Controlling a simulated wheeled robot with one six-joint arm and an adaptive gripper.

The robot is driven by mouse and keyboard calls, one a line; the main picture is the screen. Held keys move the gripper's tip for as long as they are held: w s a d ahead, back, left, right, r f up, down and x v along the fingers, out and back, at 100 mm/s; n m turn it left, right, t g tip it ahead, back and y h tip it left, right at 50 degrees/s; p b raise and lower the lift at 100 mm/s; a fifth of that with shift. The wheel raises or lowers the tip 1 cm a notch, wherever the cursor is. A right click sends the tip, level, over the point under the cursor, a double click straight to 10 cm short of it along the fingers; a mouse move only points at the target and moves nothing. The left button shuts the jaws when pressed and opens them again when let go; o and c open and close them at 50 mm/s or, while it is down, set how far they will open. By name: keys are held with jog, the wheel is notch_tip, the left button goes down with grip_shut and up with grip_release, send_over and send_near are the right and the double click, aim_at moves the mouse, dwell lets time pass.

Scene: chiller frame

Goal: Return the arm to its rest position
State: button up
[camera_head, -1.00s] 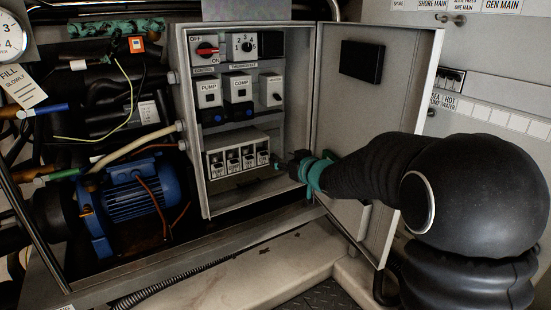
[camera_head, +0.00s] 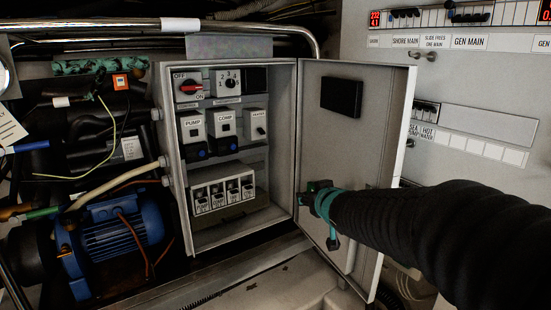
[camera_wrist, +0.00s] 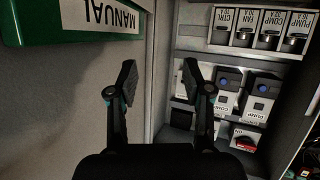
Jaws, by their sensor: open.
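My arm comes in from the right in the head view, with a black ribbed sleeve and a teal band near its end. My gripper (camera_wrist: 158,82) is open and empty in the wrist view, its two black fingers spread apart. In the head view my gripper (camera_head: 308,193) is in front of the open cabinet door, at the right of the cabinet opening. Its fingers are small and hard to make out there. Whether any part touches the door cannot be told.
The grey control cabinet (camera_head: 170,135) holds switches, relays and a row of breakers (camera_head: 222,194). Its door (camera_head: 338,140) stands open to the right, close by my arm. A green MANUAL label (camera_wrist: 85,20) is near my gripper. A blue motor (camera_head: 115,240) lies left.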

jog(key=s+d+f+m+g+h, duration=0.2)
jog(key=s+d+g, duration=0.15)
jog(key=s, duration=0.75)
jog(key=s+d+f+m+g+h, duration=0.15)
jog(key=s+d, duration=0.35)
jog(key=s, duration=0.7)
jog(key=s+a+f+g, duration=0.1)
jog(key=s+f, duration=0.1)
jog(key=s, duration=0.3)
jog(key=s+a+f+g, duration=0.1)
jog(key=s+f+g, duration=0.1)
jog(key=s, duration=0.3)
jog(key=shift+s+f+y, duration=0.25)
jog(key=shift+s+y, duration=0.15)
jog(key=shift+y, duration=0.05)
